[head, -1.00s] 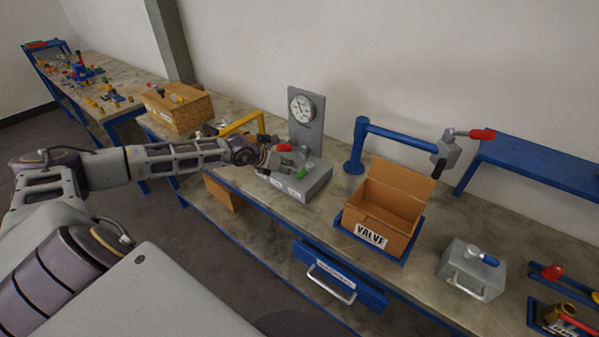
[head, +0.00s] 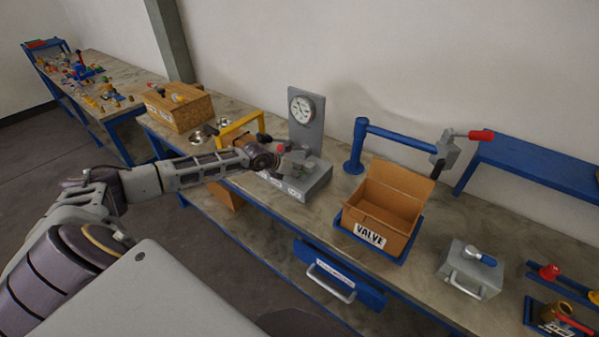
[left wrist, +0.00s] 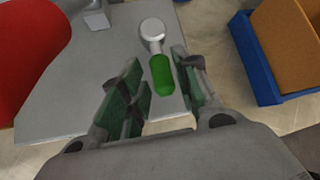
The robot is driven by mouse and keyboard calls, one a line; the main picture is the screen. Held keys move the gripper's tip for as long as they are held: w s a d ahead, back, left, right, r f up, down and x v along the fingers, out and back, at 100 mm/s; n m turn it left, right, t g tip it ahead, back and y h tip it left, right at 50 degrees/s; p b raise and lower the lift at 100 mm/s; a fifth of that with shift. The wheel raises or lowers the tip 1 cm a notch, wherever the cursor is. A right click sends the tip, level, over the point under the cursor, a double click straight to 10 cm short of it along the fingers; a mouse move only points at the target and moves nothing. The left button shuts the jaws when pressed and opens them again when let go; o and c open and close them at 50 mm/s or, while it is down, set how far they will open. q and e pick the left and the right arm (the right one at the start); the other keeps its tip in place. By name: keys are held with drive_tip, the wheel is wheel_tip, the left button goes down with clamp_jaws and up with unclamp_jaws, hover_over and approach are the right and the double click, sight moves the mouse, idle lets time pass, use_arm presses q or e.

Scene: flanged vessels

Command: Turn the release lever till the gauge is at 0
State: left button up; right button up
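The gauge (head: 302,109) is a round white dial on a grey upright plate; its needle is too small to read. The plate stands on a grey box (head: 318,182) on the bench. The release lever has a silver round hub (left wrist: 152,29) and a green handle (left wrist: 162,75), seen in the left wrist view. My left gripper (left wrist: 158,92) is open, with one green-padded finger on each side of the green handle and gaps visible. In the head view my left gripper (head: 298,163) is over the box and hides most of the lever. My right gripper is not in view.
A red knob (head: 279,148) is close beside my left gripper. A yellow frame (head: 238,127) stands left of it. A cardboard valve box (head: 384,212) in a blue tray and a blue post (head: 356,147) with an arm stand to the right.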

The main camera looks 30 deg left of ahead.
use_arm(q)
drive_tip(key=shift+x, duration=0.75)
clamp_jaws()
